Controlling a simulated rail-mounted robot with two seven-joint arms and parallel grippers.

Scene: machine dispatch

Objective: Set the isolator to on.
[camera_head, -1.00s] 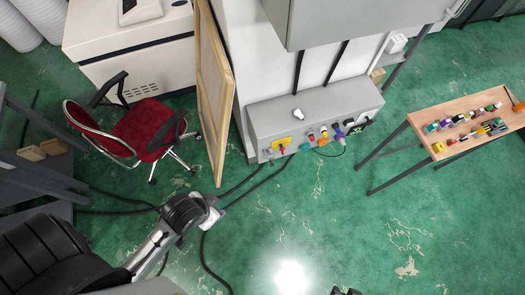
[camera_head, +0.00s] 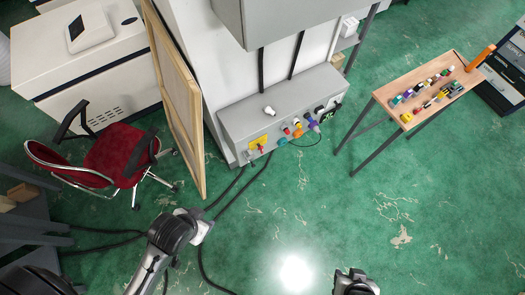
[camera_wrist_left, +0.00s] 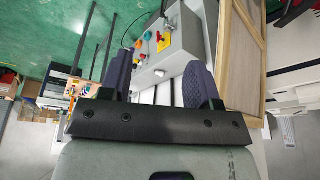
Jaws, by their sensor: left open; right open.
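The isolator, a red handle on a yellow plate (camera_head: 259,143), sits at the left end of the grey control box's front. Its exact handle setting is too small to read. It also shows in the left wrist view (camera_wrist_left: 165,41), beyond my fingers. My left gripper (camera_wrist_left: 160,80) is open and empty in the left wrist view, with the box front beyond its two dark fingers. In the head view my left arm comes in from the lower left and stops short of the box. My right gripper (camera_head: 356,284) is open at the bottom edge, well away from the box.
The grey control box (camera_head: 235,124) carries several coloured knobs right of the isolator. A wooden panel (camera_head: 178,90) stands left of it, with a red chair (camera_head: 115,160) further left. A table (camera_head: 398,90) with small parts stands right. Cables cross the floor.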

